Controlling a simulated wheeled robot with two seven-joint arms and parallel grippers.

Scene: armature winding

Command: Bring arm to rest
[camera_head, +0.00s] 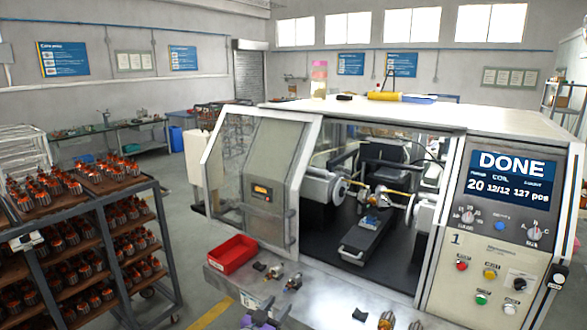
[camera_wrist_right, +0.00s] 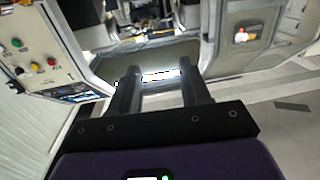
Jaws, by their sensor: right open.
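My right gripper (camera_head: 259,318) shows only in part at the bottom edge of the head view, in front of the machine's front shelf. In the right wrist view its two dark fingers (camera_wrist_right: 158,72) stand apart with nothing held between them. That view looks toward the machine and appears upside down. The winding machine (camera_head: 365,118) stands at the centre right, and its panel reads DONE. My left gripper is not in view.
A red bin (camera_head: 232,254) and several small parts lie on the front shelf (camera_head: 335,297). A rack (camera_head: 100,235) full of armatures stands at left. A control panel (camera_head: 492,240) with knobs and buttons is at right. Floor shows between rack and machine.

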